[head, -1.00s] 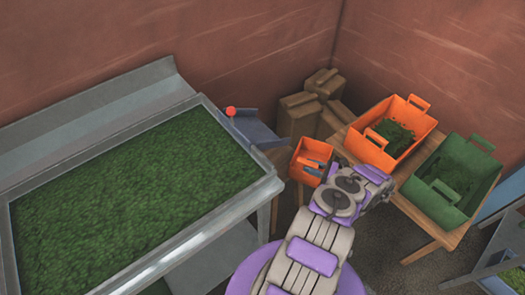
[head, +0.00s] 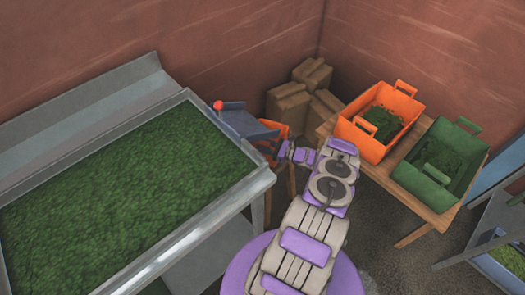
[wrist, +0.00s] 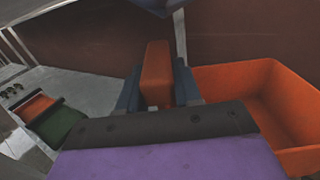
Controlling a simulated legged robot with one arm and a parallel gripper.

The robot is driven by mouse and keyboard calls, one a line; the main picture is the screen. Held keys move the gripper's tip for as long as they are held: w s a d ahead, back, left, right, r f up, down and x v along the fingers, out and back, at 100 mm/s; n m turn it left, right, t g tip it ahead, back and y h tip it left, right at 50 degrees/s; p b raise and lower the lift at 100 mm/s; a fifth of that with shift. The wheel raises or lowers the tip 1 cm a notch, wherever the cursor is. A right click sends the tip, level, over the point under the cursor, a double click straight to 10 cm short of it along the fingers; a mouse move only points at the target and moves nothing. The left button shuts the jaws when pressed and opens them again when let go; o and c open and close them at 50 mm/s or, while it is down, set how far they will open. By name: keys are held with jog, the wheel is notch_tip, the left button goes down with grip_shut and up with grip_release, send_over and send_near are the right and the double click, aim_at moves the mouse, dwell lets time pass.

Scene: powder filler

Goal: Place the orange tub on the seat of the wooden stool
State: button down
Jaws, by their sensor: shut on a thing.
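A small orange tub (head: 283,131) hangs beside the blue-grey spout in the head view, partly hidden by the spout and my arm. In the wrist view, the orange tub (wrist: 285,95) fills the right side. My gripper (wrist: 157,85) is shut on an upright orange part, apparently the tub's handle, with a dark finger on each side. My gripper (head: 284,149) also shows small in the head view. A brown wooden leg (head: 291,182) shows below it, perhaps the stool's. No stool seat is clearly visible.
The metal trough of green powder (head: 262,176) stands left, with the spout (head: 243,122) at its corner. Cardboard boxes (head: 290,103) stand behind. A wooden table (head: 425,222) at right bears a large orange tub (head: 365,142) and a green tub (head: 425,190).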

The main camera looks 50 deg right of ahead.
jog(key=shift+w+a, duration=0.2)
jog(key=shift+w, duration=0.25)
notch_tip(320, 180, down, 4)
jog(key=shift+r+b, duration=0.25)
jog(key=shift+b, duration=0.55)
jog(key=c, duration=0.8)
grip_release()
jog(key=v, duration=1.2)
jog(key=shift+r, duration=0.15)
